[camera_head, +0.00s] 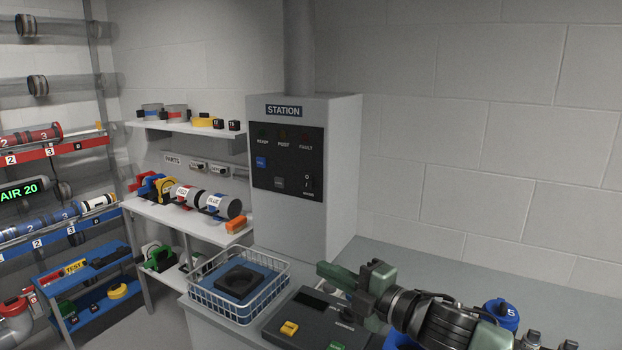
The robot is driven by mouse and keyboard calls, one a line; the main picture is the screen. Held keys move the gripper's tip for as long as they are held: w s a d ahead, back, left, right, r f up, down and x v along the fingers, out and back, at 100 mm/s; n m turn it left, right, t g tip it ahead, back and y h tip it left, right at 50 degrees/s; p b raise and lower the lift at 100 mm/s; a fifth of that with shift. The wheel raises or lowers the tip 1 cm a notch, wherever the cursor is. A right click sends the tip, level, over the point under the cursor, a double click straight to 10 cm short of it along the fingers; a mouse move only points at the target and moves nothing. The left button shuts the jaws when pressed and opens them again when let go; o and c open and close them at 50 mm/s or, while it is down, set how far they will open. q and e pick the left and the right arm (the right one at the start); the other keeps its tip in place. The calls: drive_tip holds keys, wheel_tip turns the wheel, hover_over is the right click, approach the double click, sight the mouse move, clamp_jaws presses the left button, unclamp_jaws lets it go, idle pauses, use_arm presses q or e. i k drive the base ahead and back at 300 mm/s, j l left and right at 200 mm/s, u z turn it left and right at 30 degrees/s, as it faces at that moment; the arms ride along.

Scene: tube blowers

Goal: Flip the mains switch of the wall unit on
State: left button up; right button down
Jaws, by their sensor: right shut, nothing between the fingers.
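The wall unit (343,150) is a tall grey cabinet labelled STATION with a black panel (287,148) on its front. The mains switch (307,185) is a small dark switch at the panel's lower right, with O and I marks above it and a label below. Its position is too small to tell. The lamps along the panel's top look dark. My right gripper (323,270) comes in from the lower right, shut and empty, below and in front of the panel, apart from the switch. My left gripper is not in view.
A wire basket (240,312) with a black block on a blue base stands on the counter below the unit. A dark device (290,322) with yellow and green parts lies under my right gripper. A blue container (500,313) stands at right. Shelves (160,212) fill the left.

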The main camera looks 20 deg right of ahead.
sight(307, 181)
drive_tip(key=i+l, duration=0.2)
drive_tip(key=i, duration=0.15)
drive_tip(key=i+l, duration=0.15)
drive_tip(key=i, duration=0.25)
drive_tip(key=i+l, duration=0.2)
drive_tip(key=i, duration=0.15)
